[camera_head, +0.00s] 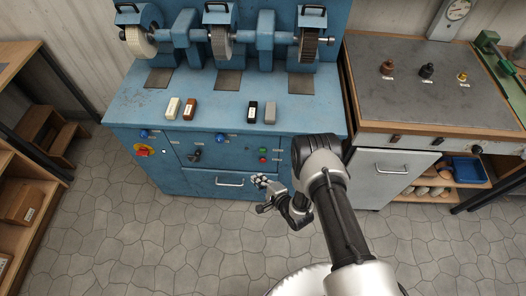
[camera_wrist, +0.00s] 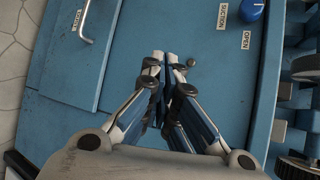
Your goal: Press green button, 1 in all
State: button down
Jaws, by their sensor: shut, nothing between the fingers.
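The small green button (camera_head: 263,160) is on the front panel of the blue grinding machine (camera_head: 150,108), just under a red button (camera_head: 263,151). My gripper (camera_head: 260,181) is below the buttons in the head view, in front of the lower cabinet front; the exact gap to the panel cannot be told. In the wrist view my gripper (camera_wrist: 167,58) is shut and empty, its fingertips over a plain blue panel. The green button does not show in the wrist view.
Blue knobs (camera_head: 220,138), a dark rotary knob (camera_head: 194,155) and a red-on-yellow switch (camera_head: 144,150) share the panel. A drawer handle (camera_head: 229,183) is left of my gripper. A wooden-edged workbench (camera_head: 430,85) stands right; the tiled floor (camera_head: 150,240) in front is clear.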

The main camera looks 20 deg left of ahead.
aim_at(263, 151)
jog(key=w+a+b, duration=0.2)
jog(key=w+b, duration=0.2)
jog(key=w, duration=0.4)
jog(key=shift+w, duration=0.3)
jog(key=shift+w+b, duration=0.15)
jog(key=shift+b, duration=0.2)
dwell(1.1)
jog(key=shift+w+a, duration=0.1)
jog(key=shift+w, duration=0.15)
jog(key=shift+w+a+b, duration=0.1)
jog(key=shift+w+b, duration=0.35)
jog(key=shift+b, duration=0.25)
dwell(0.4)
jog(key=shift+s, duration=0.15)
jog(key=shift+s+d+p, duration=0.2)
jog(key=shift+s+p, duration=0.15)
jog(key=shift+s, duration=0.35)
